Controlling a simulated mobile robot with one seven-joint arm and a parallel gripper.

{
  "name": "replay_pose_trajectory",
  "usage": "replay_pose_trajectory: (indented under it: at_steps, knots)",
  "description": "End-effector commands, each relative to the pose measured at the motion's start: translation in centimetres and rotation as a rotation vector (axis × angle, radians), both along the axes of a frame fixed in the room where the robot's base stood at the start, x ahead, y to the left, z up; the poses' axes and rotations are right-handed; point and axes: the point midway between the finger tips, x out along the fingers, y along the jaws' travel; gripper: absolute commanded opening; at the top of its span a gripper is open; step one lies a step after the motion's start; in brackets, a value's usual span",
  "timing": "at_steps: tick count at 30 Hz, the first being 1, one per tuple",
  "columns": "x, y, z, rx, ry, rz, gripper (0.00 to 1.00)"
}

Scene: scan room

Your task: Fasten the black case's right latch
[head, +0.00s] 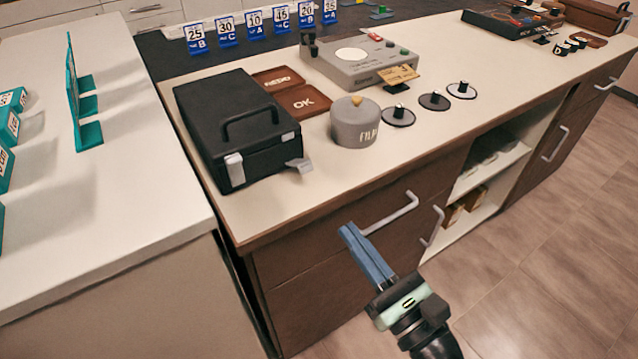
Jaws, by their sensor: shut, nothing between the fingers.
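The black case (228,118) stands closed on the counter at the left, with its handle lying on the lid. Its left latch (235,168) is a silver plate lying upright against the front face. Its right latch (298,164) sticks outward from the front, swung away from the case, below a small silver catch (288,137) near the lid edge. My gripper (347,231) has its blue fingers together and empty. It is in front of the counter, below and to the right of the case, apart from both latches.
A grey round tin (355,123) stands right of the case, near brown trays marked OK (305,101) and REDO. Black discs with knobs (434,101) and a grey device (360,62) are farther along. A drawer handle (390,213) juts out near my gripper.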

Motion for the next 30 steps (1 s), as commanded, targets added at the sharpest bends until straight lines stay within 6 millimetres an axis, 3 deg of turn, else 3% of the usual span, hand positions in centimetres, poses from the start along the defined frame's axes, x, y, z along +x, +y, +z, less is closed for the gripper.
replay_pose_trajectory:
  at_steps: [7,21,30]
  knots:
    - [0.7,0.4,0.2,-0.004,-0.004,0.001,0.00]
    - [7.3,4.2,1.4,-0.005,-0.003,0.001,0.00]
    - [8.6,5.0,1.8,-0.005,-0.002,-0.001,0.00]
